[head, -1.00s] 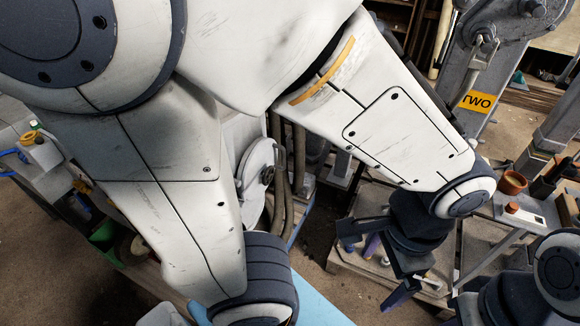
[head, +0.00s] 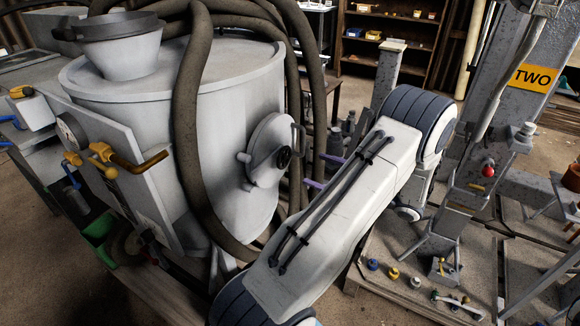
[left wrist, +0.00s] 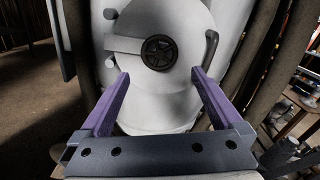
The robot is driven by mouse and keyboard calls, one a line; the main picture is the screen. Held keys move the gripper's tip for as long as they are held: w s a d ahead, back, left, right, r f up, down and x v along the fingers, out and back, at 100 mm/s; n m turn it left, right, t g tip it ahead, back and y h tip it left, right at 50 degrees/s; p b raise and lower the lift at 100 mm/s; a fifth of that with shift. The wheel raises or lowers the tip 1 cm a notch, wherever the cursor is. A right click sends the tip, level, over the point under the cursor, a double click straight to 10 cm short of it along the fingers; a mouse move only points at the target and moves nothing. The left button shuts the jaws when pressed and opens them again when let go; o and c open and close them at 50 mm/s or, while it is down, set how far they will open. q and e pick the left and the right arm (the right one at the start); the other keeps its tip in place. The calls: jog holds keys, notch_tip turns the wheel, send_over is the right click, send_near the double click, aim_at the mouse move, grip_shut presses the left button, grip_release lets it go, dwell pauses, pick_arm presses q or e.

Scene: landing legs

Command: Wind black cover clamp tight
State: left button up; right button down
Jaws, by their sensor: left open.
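The black cover clamp (head: 284,158) is a small dark spoked handwheel at the middle of a round grey cover (head: 262,140) on the side of the tank. It also shows in the left wrist view (left wrist: 160,52), face on, with a flat bar to its left and a curved handle to its right. My left gripper (head: 312,168) has purple fingers pointing at the cover from the right. In the left wrist view the open fingers (left wrist: 160,73) stand either side of the cover's lower half, just below the wheel, with nothing between them. My right gripper is out of view.
Thick dark hoses (head: 192,130) hang over the grey tank (head: 150,90). A panel with yellow valve handles (head: 110,165) is at left. A low bench (head: 390,260) with small parts and a post with a yellow "TWO" sign (head: 532,78) stand at right.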

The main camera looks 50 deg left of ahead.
aim_at(286, 159)
pick_arm(q)
jog(key=x, duration=0.9)
jog(key=shift+s+a+b, duration=0.1)
jog(key=shift+a+b, duration=0.15)
jog(key=shift+b, duration=0.1)
jog(key=c, duration=1.1)
jog(key=shift+r+m+p, duration=0.15)
jog(key=shift+m+p, duration=0.25)
jog(key=shift+p, duration=0.35)
jog(key=m+p, duration=0.5)
jog(key=p, duration=0.2)
jog(key=shift+r+m, duration=0.1)
jog(key=shift+m, duration=0.3)
jog(key=shift+m+p, duration=1)
jog(key=shift+m, duration=0.2)
jog(key=shift+m+p, duration=0.85)
jog(key=shift+m, duration=0.65)
jog(key=shift+f, duration=0.25)
